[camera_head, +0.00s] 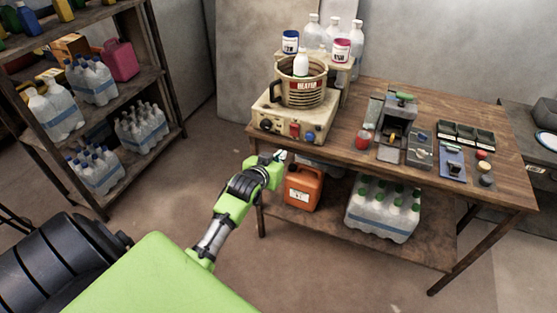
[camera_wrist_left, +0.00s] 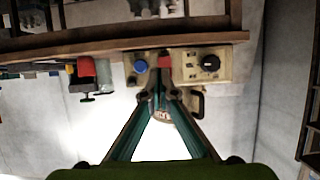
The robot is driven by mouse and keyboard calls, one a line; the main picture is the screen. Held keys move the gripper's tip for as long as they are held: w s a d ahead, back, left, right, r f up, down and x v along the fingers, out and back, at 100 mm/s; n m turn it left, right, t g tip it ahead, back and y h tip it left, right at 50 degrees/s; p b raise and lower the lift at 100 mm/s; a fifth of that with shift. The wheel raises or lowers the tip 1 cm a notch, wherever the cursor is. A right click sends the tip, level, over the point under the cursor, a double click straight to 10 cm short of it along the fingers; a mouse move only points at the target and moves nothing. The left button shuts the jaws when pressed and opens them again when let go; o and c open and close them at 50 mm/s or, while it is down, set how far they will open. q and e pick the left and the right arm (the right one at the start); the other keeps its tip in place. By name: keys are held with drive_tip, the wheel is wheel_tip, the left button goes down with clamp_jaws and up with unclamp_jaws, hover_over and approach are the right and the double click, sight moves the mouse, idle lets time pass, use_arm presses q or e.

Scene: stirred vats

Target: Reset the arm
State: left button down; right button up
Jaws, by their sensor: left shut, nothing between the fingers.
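My left arm comes in from the lower left in the head view, green and grey. Its gripper (camera_head: 281,156) is shut and empty, in front of the table's left end, just below the heater's control box (camera_head: 296,119) in the picture. In the left wrist view, which looks upside down, the two fingers (camera_wrist_left: 162,92) meet in front of the beige control box (camera_wrist_left: 215,64). A blue knob (camera_wrist_left: 140,66) and a black dial (camera_wrist_left: 208,63) show beside the fingertips. Whether the fingertips touch the box, I cannot tell. My right gripper is in neither view.
A bottle rack (camera_head: 166,83) stands at left. Floor between is clear.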

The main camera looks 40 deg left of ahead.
use_arm(q)
drive_tip(key=shift+s+d, duration=0.15)
drive_tip(key=shift+s, duration=0.45)
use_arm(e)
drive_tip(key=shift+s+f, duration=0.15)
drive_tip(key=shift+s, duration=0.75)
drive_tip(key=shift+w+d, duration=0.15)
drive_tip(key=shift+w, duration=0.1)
